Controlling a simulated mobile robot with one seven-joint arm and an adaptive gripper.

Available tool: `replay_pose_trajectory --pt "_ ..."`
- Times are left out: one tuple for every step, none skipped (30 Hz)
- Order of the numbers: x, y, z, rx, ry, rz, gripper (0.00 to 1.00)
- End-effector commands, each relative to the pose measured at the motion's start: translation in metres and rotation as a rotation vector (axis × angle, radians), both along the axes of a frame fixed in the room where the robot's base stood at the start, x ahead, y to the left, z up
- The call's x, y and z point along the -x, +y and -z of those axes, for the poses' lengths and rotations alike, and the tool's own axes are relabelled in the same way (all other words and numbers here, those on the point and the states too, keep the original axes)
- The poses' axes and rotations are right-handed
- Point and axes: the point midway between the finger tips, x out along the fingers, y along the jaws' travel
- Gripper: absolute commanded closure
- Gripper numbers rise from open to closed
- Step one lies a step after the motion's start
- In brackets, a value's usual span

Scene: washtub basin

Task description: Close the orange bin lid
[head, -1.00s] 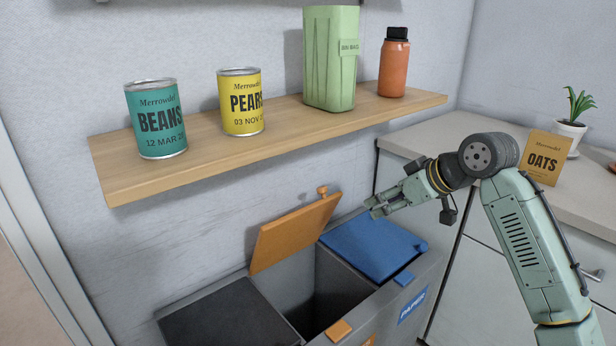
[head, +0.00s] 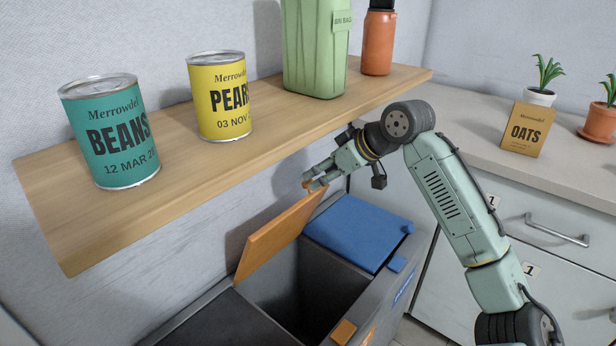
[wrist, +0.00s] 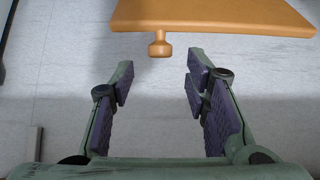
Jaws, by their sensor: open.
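The orange bin lid (head: 275,238) stands raised and tilted over the open middle bin (head: 305,290). My gripper (head: 315,183) is at the lid's upper right corner in the head view and covers most of the knob there. In the wrist view my gripper (wrist: 158,78) is open with nothing between its fingers. The knob looks just beyond the fingertips; I cannot tell whether they touch.
A blue lid (head: 358,232) lies shut on the right bin, and a dark lid (head: 215,320) on the left one. A wooden shelf (head: 200,165) with a beans can (head: 108,135), a pears can (head: 219,98) and other containers runs above. A counter (head: 480,155) stands at right.

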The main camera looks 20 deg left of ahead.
Motion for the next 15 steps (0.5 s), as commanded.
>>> replay_pose_trajectory --pt "-0.002 0.006 0.005 0.0 0.002 -0.001 0.57" --pt "-0.003 0.01 0.008 0.0 0.002 -0.001 0.57" --pt "-0.004 0.014 0.013 0.0 0.002 -0.002 0.57" --pt "-0.006 0.017 0.016 0.0 0.002 -0.001 0.57" --pt "-0.007 0.02 0.019 0.0 0.002 -0.001 0.57" --pt "-0.008 0.023 0.023 0.0 0.002 0.0 0.57" --pt "-0.009 0.025 0.025 0.0 0.002 0.0 0.57" --pt "-0.01 0.027 0.028 0.0 0.001 0.0 0.57" --pt "-0.011 0.03 0.03 0.0 0.001 0.0 0.57" --pt "-0.011 0.031 0.032 0.0 0.001 0.0 0.57" --pt "-0.012 0.032 0.033 0.0 0.001 0.0 0.57" --pt "-0.012 0.033 0.034 0.0 0.001 0.0 0.57" --pt "-0.012 0.034 0.035 -0.001 0.0 -0.001 0.57" --pt "-0.012 0.034 0.036 -0.001 0.0 -0.001 0.57" --pt "-0.012 0.034 0.036 -0.001 0.0 -0.001 0.57"
